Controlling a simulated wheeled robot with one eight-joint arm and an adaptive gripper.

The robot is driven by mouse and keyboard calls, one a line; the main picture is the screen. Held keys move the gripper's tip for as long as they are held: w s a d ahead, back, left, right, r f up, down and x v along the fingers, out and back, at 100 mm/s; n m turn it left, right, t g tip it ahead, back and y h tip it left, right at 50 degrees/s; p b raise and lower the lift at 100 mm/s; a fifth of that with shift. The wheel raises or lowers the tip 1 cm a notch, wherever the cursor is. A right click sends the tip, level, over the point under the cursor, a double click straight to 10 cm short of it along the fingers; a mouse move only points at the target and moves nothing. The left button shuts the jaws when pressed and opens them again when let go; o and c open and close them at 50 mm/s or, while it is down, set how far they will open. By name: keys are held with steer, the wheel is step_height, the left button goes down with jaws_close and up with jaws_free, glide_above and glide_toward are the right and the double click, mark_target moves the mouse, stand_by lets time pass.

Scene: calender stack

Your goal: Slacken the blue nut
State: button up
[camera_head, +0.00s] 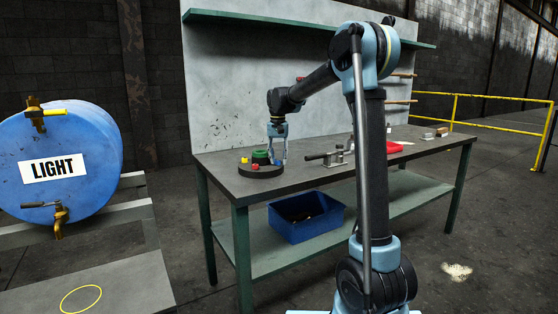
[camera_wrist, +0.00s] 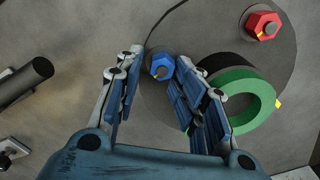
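The blue nut (camera_wrist: 162,66) sits near the edge of a round dark plate (camera_wrist: 213,42) on the bench. My gripper (camera_wrist: 157,62) reaches down to it with its fingers apart, one on each side. The right fingertip is very close to the nut; whether it touches cannot be told. A small gap shows at the left finger. In the head view my gripper (camera_head: 278,150) hangs over the right side of the plate (camera_head: 262,172), and the nut is hard to make out there.
A green ring (camera_wrist: 250,100) on a black part (camera_wrist: 229,62) stands close right of my right finger. A red nut (camera_wrist: 263,25) is farther right on the plate. A yellow nut (camera_head: 244,160) is at its left.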

steer(key=shift+r, duration=0.1)
steer(key=shift+r, duration=3.85)
